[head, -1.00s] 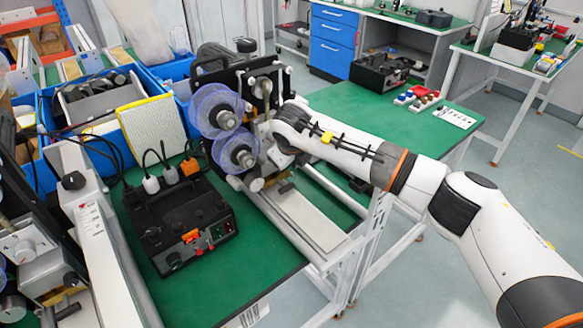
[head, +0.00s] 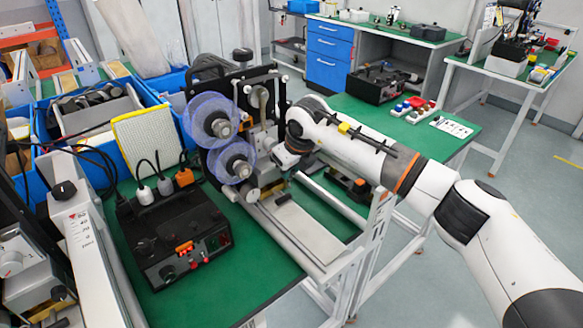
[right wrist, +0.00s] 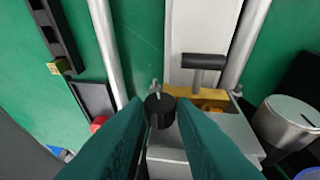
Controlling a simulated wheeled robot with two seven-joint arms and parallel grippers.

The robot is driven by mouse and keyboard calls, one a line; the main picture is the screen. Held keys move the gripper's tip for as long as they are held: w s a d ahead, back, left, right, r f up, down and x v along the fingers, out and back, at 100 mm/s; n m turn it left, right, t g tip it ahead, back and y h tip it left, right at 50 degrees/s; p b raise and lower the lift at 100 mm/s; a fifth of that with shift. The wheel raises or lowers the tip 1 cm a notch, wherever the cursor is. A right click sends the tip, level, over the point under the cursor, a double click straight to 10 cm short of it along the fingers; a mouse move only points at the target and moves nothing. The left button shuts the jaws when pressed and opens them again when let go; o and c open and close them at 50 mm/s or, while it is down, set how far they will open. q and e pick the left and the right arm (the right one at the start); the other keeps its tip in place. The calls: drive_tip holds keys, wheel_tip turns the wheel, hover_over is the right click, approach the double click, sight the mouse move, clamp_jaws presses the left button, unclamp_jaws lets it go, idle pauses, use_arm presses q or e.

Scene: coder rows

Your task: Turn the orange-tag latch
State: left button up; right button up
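In the right wrist view, an orange-yellow block (right wrist: 183,93) sits at the end of a pale flat plate. A black T-shaped handle (right wrist: 204,61) stands in front of it, and a round black knob (right wrist: 160,107) is nearer the camera. I cannot tell which of these is the turning part of the latch. My right gripper (right wrist: 160,116) is open, its dark teal fingers apart at either side of the black knob. I cannot tell whether they touch it. In the head view, my right gripper is mostly hidden by its wrist, beside the reel machine. My left gripper is not in view.
The machine carries two translucent blue reels (head: 212,118) close to my right arm. A black box (head: 178,240) with cables stands on the green table (head: 245,280). A round metal cylinder (right wrist: 290,122) is right of the gripper. Blue bins crowd the left.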

drive_tip(key=o, duration=0.3)
drive_tip(key=shift+r, duration=0.1)
drive_tip(key=b+v, duration=0.1)
drive_tip(key=v, duration=1.1)
drive_tip(key=shift+w+b, duration=0.1)
drive_tip(key=shift+b, duration=0.25)
